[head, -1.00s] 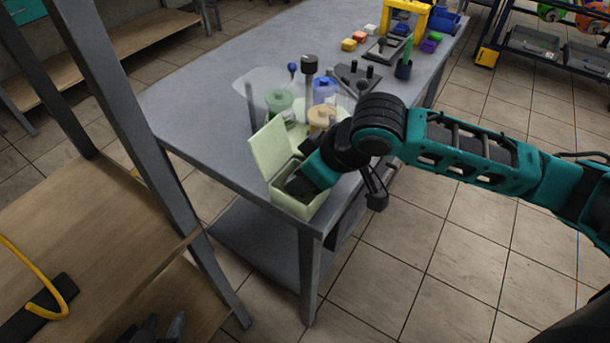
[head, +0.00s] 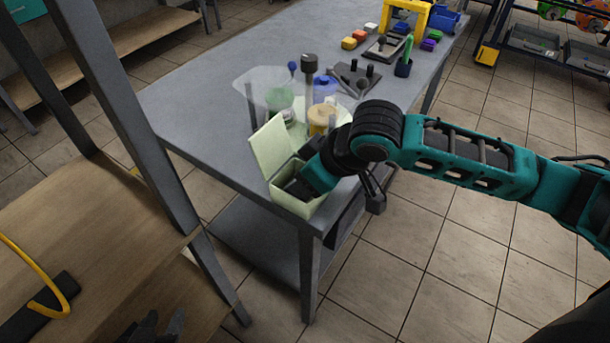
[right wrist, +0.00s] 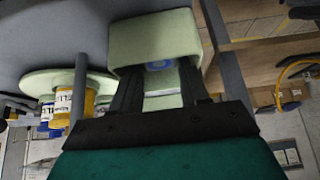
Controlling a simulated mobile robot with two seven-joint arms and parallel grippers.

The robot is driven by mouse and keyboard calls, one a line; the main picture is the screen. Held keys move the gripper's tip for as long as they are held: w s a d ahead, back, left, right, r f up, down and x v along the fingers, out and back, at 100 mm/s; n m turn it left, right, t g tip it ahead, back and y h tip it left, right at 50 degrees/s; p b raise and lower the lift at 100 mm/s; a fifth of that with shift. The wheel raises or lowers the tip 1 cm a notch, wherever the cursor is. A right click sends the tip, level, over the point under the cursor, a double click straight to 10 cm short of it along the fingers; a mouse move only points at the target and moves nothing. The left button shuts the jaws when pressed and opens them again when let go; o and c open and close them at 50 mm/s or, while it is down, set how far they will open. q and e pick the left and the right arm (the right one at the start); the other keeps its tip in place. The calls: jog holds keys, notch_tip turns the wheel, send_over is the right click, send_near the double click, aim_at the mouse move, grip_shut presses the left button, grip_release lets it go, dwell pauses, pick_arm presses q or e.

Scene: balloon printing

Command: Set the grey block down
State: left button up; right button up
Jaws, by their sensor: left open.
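I cannot pick out a grey block in either view. My right gripper (right wrist: 160,85) reaches down into the open pale green box (head: 292,208) at the table's near corner. In the right wrist view its two dark fingers stand apart, with a blue round thing (right wrist: 160,66) and a pale surface showing between their tips. I cannot tell whether the fingers press on anything. The box (right wrist: 155,35) surrounds the fingertips there. My left gripper (head: 160,328) is at the bottom edge of the head view, low beside the wooden shelf, open, with nothing seen in it.
The grey table (head: 200,110) holds a clear sheet-like shape (head: 262,88), green, blue and yellow jars (head: 322,118), and a dark post (head: 309,75). Coloured blocks (head: 350,43) and a yellow frame (head: 408,12) stand farther back. A grey shelf post (head: 130,120) rises at left.

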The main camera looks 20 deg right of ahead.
jog(key=shift+r, duration=0.3)
jog(key=p+v, duration=0.2)
jog(key=v, duration=1)
jog(key=shift+r, duration=0.35)
jog(key=shift+a+f, duration=0.1)
